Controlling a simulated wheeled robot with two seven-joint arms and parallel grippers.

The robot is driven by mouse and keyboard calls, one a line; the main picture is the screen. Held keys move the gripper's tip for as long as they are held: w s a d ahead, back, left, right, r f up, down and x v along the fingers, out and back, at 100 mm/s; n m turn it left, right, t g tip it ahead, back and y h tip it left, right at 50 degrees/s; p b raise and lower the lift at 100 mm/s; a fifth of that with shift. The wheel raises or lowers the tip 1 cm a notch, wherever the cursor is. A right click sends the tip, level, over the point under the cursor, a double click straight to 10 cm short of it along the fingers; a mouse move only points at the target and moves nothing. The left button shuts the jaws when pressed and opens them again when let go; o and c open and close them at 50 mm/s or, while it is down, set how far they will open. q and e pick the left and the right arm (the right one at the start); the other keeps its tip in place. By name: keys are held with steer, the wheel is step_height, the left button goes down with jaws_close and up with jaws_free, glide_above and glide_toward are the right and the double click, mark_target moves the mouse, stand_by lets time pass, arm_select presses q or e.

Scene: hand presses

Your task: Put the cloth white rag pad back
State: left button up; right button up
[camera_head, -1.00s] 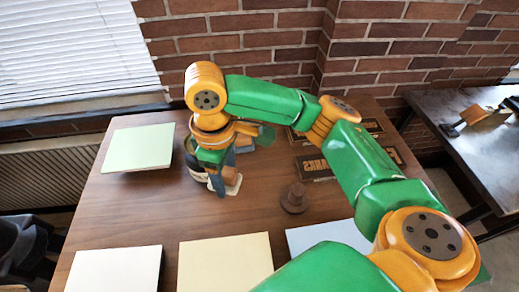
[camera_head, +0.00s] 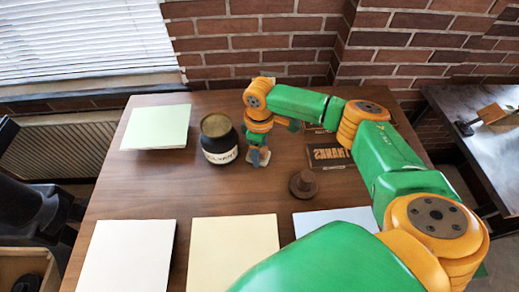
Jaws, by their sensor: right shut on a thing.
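My right gripper (camera_head: 257,152) points down over the back middle of the table, just right of the dark solvent jar. It is shut on a small whitish piece (camera_head: 260,158), which looks like the white rag pad. Most of the piece is hidden by the fingers, and I cannot tell whether it touches the table. My left gripper is out of view.
The solvent jar (camera_head: 219,145) stands close on the left. A brown round knobbed thing (camera_head: 303,184) sits to the right in front, with a dark lettered plate (camera_head: 330,157) behind.

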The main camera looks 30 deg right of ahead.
steer(key=o, duration=1.3)
step_height(320, 180, up, 12)
steer(key=shift+r+b, duration=0.15)
steer(key=shift+b, duration=0.5)
